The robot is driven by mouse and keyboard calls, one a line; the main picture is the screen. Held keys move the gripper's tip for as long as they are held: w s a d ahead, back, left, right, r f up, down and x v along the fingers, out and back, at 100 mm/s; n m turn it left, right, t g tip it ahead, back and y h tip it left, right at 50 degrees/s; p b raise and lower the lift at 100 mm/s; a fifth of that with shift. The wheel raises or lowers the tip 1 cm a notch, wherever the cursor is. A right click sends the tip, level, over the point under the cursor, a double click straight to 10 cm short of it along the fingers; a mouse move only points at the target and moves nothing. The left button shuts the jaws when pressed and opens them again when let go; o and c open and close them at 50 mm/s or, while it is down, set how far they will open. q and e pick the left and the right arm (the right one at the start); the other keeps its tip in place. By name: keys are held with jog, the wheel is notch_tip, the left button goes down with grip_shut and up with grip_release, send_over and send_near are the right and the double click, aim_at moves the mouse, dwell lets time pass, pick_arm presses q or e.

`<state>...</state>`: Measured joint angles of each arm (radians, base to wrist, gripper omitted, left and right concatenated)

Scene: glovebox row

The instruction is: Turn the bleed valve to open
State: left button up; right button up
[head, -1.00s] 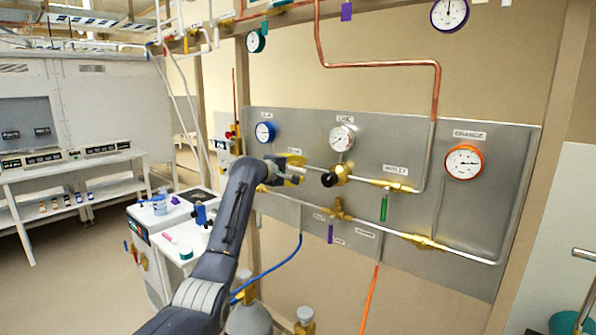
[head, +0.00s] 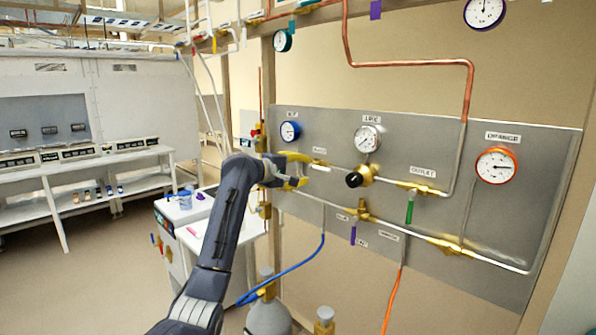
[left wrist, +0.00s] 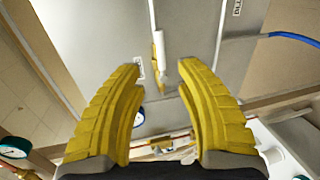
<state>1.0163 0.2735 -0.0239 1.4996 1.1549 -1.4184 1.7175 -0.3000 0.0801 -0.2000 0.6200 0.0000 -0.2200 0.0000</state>
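My left gripper (head: 304,171) is open and empty, just left of a brass valve with a white lever (head: 321,168) on the upper pipe of the grey panel (head: 300,232). In the left wrist view the yellow fingers of this gripper (left wrist: 160,80) stand apart, and the white lever (left wrist: 161,57) shows beyond the gap between their tips, apart from both. The label above this valve is too small to read, so I cannot tell whether it is the bleed valve. Other valves have a green lever (head: 409,212) and a purple lever (head: 353,234). My right gripper is not in view.
A black knob (head: 354,180) on a brass body and a white-faced gauge (head: 367,139) are right of the white lever. An orange-rimmed gauge (head: 496,166) is further right. A blue hose (head: 290,270) hangs below the panel. A cart (head: 180,213) stands behind my left arm.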

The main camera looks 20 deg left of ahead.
pick_arm(q)
jog(key=shift+v, duration=0.8)
